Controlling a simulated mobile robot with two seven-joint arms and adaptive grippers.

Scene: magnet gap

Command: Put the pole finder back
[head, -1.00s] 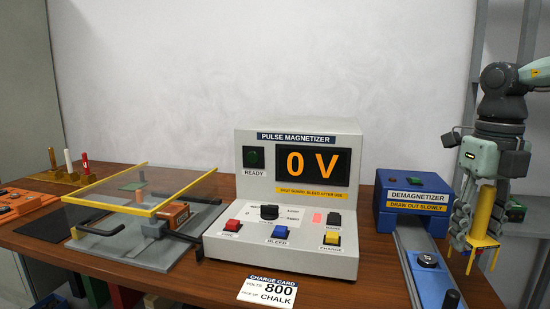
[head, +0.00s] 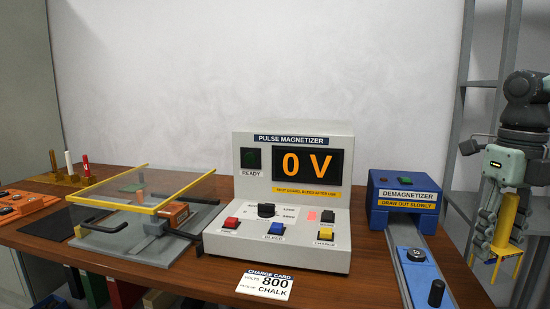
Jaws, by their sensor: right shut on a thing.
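My right gripper (head: 492,232) is at the right edge, pointing down, to the right of the blue demagnetizer. My left gripper is out of view.
The demagnetizer (head: 405,193) has a grey track running forward, with a black knob (head: 436,292) on it. The pulse magnetizer (head: 291,200) reads 0 V. A clear guard with a yellow frame (head: 150,209) stands left. A gold stand (head: 66,179) holds coloured sticks. A charge card (head: 265,285) lies in front.

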